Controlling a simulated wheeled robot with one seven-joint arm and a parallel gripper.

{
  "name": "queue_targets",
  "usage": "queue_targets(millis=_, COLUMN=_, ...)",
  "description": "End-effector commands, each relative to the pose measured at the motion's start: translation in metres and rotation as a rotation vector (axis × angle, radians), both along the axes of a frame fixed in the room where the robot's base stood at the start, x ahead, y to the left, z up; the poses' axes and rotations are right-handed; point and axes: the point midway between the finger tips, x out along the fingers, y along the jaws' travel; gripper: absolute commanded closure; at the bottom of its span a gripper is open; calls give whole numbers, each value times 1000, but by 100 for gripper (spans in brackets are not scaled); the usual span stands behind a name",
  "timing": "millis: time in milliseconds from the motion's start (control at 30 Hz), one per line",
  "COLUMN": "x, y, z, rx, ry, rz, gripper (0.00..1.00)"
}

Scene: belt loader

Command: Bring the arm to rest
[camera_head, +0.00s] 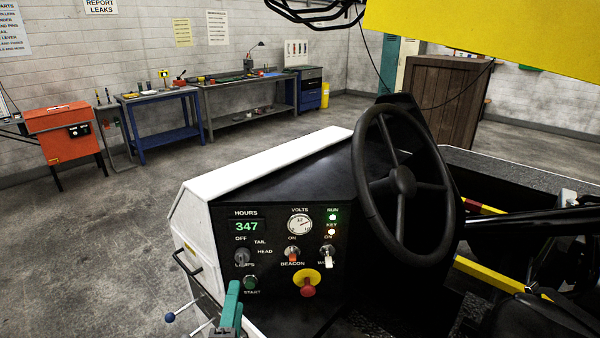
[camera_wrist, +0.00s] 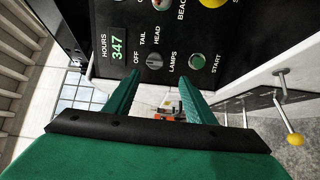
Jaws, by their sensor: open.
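My gripper (camera_head: 231,308) shows at the bottom of the head view as a green finger in front of the lower left of the black control panel (camera_head: 229,275). In the wrist view its two green fingers (camera_wrist: 158,78) are spread apart with nothing held between them. They point toward the panel, below the lamps knob (camera_wrist: 155,61) and the green start button (camera_wrist: 197,61). I cannot tell whether a fingertip touches the panel. Most of my arm is out of view.
The steering wheel (camera_head: 361,190) stands right of the panel. A red stop knob (camera_head: 308,291) sticks out on a yellow base. Levers with a blue knob (camera_head: 170,317) and a yellow knob (camera_wrist: 295,139) are close by. Open floor (camera_head: 120,230) lies to the left.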

Motion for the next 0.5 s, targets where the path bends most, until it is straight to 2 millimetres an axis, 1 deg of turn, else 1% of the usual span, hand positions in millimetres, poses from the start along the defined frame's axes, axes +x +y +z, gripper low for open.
queue_targets(millis=33, x=-5, y=-5, z=-13, rx=25, ry=18, rz=0, gripper=50)
queue_targets(millis=67, x=-8, y=-8, z=-19, rx=47, ry=26, rz=1, gripper=50)
queue_targets(millis=167, x=-22, y=-19, z=-48, rx=141, ry=63, rz=5, gripper=50)
queue_targets(millis=200, x=-29, y=-24, z=-59, rx=185, ry=77, rz=6, gripper=50)
queue_targets(millis=267, x=-41, y=-31, z=-76, rx=249, ry=101, rz=4, gripper=50)
queue_targets(millis=400, x=-69, y=-49, z=-110, rx=404, ry=148, rz=-3, gripper=50)
queue_targets(millis=500, x=-93, y=-63, z=-131, rx=517, ry=181, rz=-16, gripper=50)
